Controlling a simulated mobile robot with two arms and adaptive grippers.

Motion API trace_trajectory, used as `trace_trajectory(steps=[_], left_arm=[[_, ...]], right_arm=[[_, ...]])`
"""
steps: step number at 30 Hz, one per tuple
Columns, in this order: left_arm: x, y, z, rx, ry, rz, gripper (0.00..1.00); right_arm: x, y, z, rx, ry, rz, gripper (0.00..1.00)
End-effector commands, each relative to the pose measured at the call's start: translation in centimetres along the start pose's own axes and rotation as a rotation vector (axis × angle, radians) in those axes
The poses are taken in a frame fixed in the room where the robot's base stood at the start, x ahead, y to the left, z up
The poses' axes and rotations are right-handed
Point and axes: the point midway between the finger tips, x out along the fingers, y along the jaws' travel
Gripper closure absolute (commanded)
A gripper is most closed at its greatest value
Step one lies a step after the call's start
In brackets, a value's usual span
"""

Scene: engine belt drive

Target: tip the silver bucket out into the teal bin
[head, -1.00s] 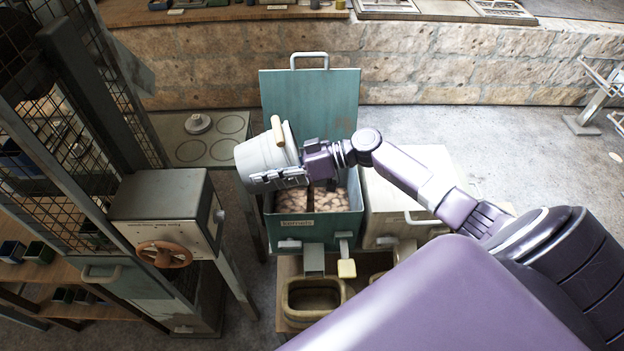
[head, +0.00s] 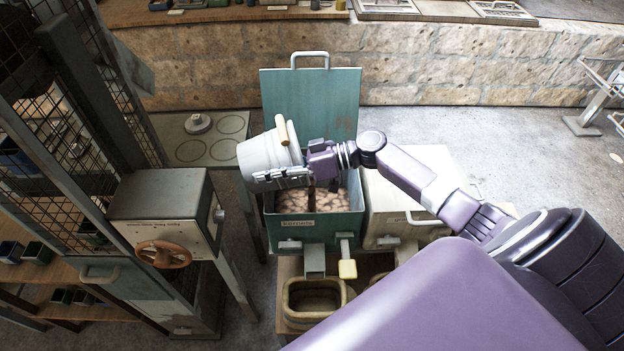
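The silver bucket (head: 262,156) is held tilted on its side above the left part of the teal bin. Its rim is toward the right, and a wooden handle grip (head: 282,132) shows at its upper right. I cannot see into it. My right gripper (head: 290,174) is shut on the bucket, with fingers along its lower side near the rim. The teal bin (head: 327,228) has its lid (head: 335,95) standing open behind it. Brownish lumps (head: 340,202) lie inside the bin. Part of its opening is hidden by the bucket and gripper. My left gripper is not in view.
A pale closed bin (head: 385,215) stands right of the teal one. A tub (head: 313,300) sits in front, below. A grey machine with a brown handwheel (head: 164,254) and a mesh frame stand at the left.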

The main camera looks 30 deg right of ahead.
Motion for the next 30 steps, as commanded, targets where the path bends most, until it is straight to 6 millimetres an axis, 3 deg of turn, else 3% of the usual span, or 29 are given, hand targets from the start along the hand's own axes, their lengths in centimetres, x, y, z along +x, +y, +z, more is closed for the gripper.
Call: trace_trajectory(steps=[30], left_arm=[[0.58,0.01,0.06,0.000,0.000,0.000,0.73]], right_arm=[[-0.66,-0.02,-0.52,0.003,0.045,-0.019,1.00]])
